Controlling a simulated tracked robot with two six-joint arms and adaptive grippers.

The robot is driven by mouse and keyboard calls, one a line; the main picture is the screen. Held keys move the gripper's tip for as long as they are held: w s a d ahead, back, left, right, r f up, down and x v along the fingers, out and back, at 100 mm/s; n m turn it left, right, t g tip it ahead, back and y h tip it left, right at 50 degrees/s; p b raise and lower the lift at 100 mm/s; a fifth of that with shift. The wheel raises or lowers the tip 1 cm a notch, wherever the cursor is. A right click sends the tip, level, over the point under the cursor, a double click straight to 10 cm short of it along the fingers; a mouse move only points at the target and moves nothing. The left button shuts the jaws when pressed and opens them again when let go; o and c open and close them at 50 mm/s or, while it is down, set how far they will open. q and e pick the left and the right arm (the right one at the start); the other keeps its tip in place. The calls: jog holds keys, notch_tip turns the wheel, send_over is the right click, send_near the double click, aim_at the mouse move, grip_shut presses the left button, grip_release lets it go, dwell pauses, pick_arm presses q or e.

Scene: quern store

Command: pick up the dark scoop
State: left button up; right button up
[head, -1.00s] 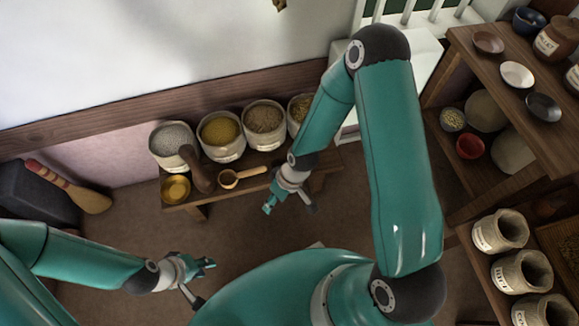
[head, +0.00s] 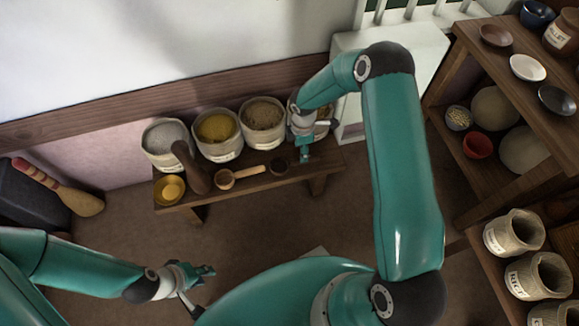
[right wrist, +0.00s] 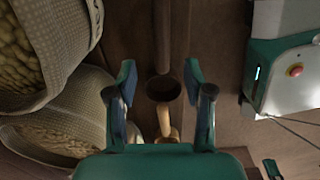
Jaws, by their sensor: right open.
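The dark scoop (head: 280,166) lies on the low wooden bench (head: 240,185), at the right of a light wooden scoop (head: 226,180). Its round dark bowl shows in the right wrist view (right wrist: 163,88); a dark strip above the bowl looks like its handle, but blends with the wood. My right gripper (head: 305,155) is at the bench, just right of the bowl in the head view. In the right wrist view the right gripper (right wrist: 160,80) is open and empty, its fingers on either side of the bowl's line. My left gripper (head: 203,273) is low at the left, over the floor, away from the bench.
Several sacks (head: 217,135) stand along the back of the bench, close to my right gripper. A dark pestle-like piece (head: 190,165) and a yellow bowl (head: 171,188) are at its left. Shelves (head: 465,195) with bowls and sacks stand at right. The floor before the bench is clear.

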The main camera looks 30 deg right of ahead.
aim_at(295, 163)
notch_tip(295, 163, down, 2)
jog(key=shift+f, duration=0.1)
jog(key=f, duration=0.1)
jog(key=f+b, duration=0.1)
jog(key=f, duration=0.2)
jog(key=shift+s+b, duration=0.25)
jog(key=shift+b, duration=0.15)
jog(key=shift+f, duration=0.5)
grip_shut()
